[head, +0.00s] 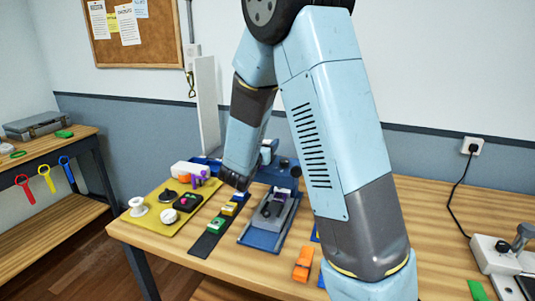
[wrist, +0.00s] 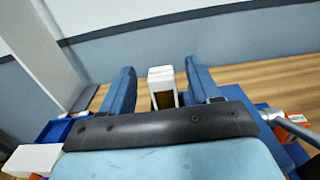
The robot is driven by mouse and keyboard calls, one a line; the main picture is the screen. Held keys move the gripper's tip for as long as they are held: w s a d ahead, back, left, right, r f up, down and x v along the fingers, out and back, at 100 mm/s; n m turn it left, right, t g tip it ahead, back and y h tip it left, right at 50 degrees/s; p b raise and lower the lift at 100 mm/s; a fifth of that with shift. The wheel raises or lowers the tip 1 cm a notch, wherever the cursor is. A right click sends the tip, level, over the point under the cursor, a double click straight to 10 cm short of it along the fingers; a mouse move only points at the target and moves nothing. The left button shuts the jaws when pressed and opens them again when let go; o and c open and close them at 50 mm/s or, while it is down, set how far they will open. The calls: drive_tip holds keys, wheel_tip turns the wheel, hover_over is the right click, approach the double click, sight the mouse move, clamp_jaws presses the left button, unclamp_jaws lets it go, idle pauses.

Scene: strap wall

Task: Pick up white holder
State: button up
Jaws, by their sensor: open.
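The white holder (wrist: 161,77) stands upright on the wooden table in the wrist view, a small white box shape with a brown opening facing me. My gripper (wrist: 160,66) is open. Its two blue fingers reach forward on either side of the holder, with a visible gap on each side, and neither seems to touch it. How far the fingertips reach along it is hard to tell. In the head view my own arm covers most of the gripper's area, and I cannot make out the holder there for certain.
The table (head: 440,228) holds a yellow mat (head: 160,222) with small parts, a dark strip (head: 205,243) of coloured blocks, a blue-grey tray (head: 262,240) and an orange block (head: 303,264). A white upright panel (head: 207,105) stands behind. A power strip (head: 490,255) lies at right.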

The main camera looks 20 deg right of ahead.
drive_tip(key=x, duration=0.3)
drive_tip(key=shift+w+d+f, duration=0.1)
drive_tip(key=shift+w+d, duration=0.2)
drive_tip(key=c, duration=1.1)
